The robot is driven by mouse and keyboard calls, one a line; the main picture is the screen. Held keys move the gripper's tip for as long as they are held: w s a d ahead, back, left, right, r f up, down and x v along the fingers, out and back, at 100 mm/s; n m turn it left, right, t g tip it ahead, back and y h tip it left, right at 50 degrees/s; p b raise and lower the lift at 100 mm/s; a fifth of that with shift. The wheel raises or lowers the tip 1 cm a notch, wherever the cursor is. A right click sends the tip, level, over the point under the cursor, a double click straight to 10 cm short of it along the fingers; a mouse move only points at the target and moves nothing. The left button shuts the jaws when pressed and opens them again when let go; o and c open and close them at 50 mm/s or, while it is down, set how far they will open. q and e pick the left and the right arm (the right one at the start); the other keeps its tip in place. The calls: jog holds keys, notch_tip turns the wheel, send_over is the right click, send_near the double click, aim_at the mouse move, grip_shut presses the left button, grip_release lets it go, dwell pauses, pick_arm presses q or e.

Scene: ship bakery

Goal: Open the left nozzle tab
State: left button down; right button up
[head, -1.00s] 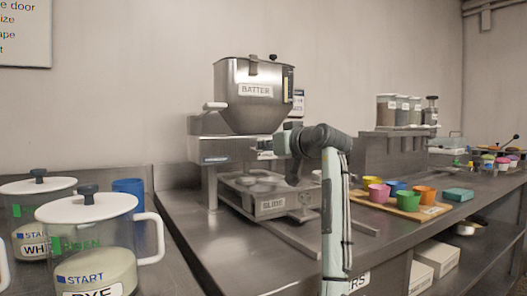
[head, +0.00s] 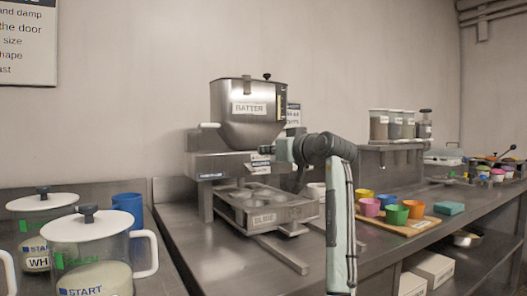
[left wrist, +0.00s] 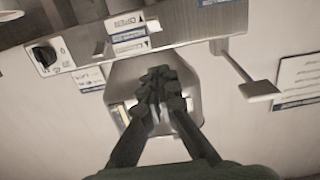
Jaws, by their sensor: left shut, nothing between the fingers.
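The batter machine has a steel hopper (head: 248,110) marked BATTER, above a steel body (head: 222,166). My left gripper (head: 266,151) is at the front of this body, just below the hopper; its fingertips are small in the head view. In the left wrist view my left gripper (left wrist: 160,82) is shut and empty, its dark fingers together in front of the hopper. I cannot tell for certain which is the left nozzle tab. My right gripper is not visible.
A pale lever handle (left wrist: 259,90) and a dark knob (left wrist: 43,55) flank the gripper in the wrist view. A moulded tray (head: 262,217) sits under the machine. Lidded jugs (head: 90,255) stand at left. Coloured cups (head: 397,214) stand on a board at right.

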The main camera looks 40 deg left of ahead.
pick_arm(q)
jog(key=s+d+f, duration=0.1)
jog(key=s+d, duration=0.1)
jog(key=d, duration=0.4)
jog(key=shift+d+f+b, duration=0.15)
jog(key=shift+f+b, duration=0.1)
jog(key=shift+b, duration=0.15)
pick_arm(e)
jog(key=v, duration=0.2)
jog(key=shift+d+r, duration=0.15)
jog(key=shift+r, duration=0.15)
